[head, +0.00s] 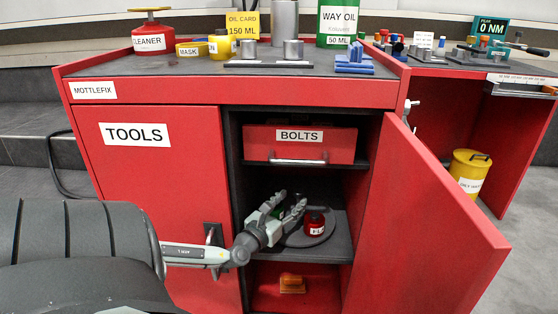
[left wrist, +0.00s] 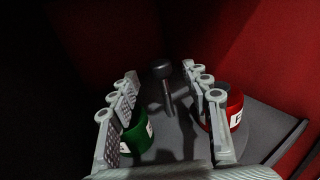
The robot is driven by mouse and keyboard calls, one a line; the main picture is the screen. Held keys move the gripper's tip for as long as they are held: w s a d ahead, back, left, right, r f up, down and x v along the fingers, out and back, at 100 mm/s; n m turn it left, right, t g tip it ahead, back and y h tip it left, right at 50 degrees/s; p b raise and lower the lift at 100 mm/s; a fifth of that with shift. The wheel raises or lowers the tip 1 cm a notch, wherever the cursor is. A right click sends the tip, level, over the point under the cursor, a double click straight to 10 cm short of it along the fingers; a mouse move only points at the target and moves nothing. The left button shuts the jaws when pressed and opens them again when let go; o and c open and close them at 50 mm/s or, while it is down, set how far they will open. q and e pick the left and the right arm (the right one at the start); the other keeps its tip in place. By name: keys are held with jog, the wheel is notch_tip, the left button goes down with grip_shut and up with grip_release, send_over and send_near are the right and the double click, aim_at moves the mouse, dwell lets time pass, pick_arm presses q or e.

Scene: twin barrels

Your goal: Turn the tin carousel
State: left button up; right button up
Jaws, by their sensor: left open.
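The tin carousel (head: 312,240) is a dark round plate on the middle shelf of the open red cabinet. A red tin (head: 314,222) with a white label stands on it; this tin also shows at right in the left wrist view (left wrist: 234,108). A green tin (left wrist: 135,134) shows at left there, partly behind a finger. A dark post with a round knob (left wrist: 162,70) rises between the tins. My left gripper (head: 290,201) is inside the cabinet, over the carousel. It is open, its fingers (left wrist: 165,105) apart with the post in view between them. My right gripper is not visible.
The open red door (head: 430,210) stands at right of the opening. A BOLTS drawer (head: 300,148) is above the carousel, and an orange item (head: 292,284) lies below. The closed TOOLS door (head: 160,190) is at left. A small grey piece (head: 408,106) by the door's top is unclear.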

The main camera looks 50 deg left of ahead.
pick_arm(q)
jog(key=v, duration=0.7)
jog(key=shift+d, duration=0.1)
